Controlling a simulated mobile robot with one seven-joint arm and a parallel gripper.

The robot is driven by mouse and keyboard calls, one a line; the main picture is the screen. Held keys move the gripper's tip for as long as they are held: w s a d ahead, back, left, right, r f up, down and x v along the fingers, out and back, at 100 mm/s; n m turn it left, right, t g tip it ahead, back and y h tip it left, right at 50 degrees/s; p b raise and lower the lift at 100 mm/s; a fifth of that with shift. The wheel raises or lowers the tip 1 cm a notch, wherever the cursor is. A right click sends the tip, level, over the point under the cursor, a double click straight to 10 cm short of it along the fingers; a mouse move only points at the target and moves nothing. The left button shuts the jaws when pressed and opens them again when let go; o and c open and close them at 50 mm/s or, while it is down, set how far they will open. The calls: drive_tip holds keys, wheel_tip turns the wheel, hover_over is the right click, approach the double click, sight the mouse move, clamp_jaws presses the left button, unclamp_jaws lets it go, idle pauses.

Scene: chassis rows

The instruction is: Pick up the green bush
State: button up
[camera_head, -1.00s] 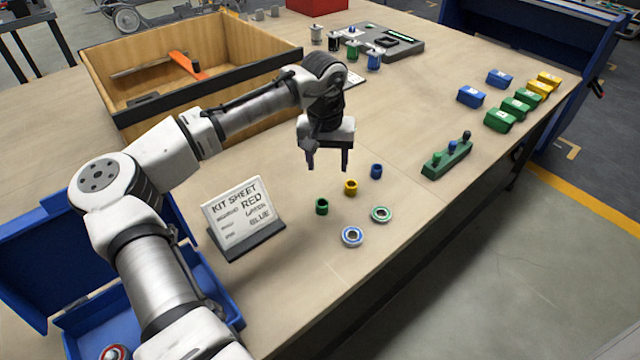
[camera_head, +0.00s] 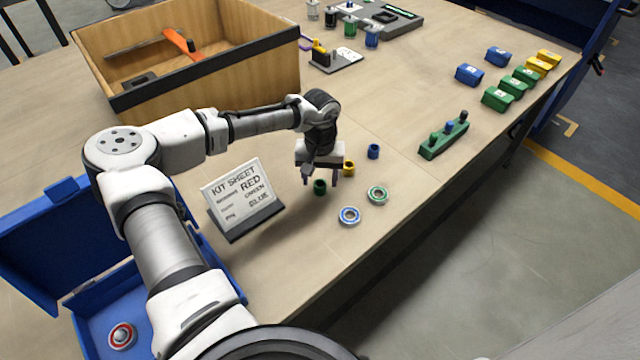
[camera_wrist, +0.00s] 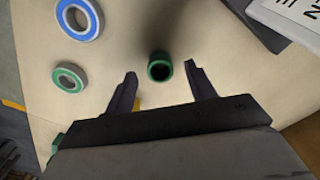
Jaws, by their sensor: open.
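The green bush (camera_head: 319,187) is a small dark green hollow cylinder standing upright on the bench, right of the kit sheet sign. In the wrist view the green bush (camera_wrist: 159,67) lies between and just beyond the fingertips, with its dark bore facing the camera. My gripper (camera_head: 320,181) is open and empty, low over the bench at the green bush. In the wrist view both fingers of my gripper (camera_wrist: 161,76) are spread wide, with a gap on each side of the bush. I see no contact with it.
A yellow bush (camera_head: 349,168) stands close behind my gripper, and a blue bush (camera_head: 373,151) is farther right. A blue-ringed bearing (camera_head: 349,216) and a green-ringed bearing (camera_head: 378,195) lie nearby. The kit sheet sign (camera_head: 240,196) stands to the left.

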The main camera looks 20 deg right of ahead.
sight(320, 183)
drive_tip(key=shift+f, duration=1.35)
drive_tip(key=c, duration=1)
drive_tip(key=shift+r, duration=0.1)
drive_tip(key=shift+r+b, duration=1.5)
drive_tip(key=shift+r, duration=8.5)
drive_tip(key=shift+p, duration=0.4)
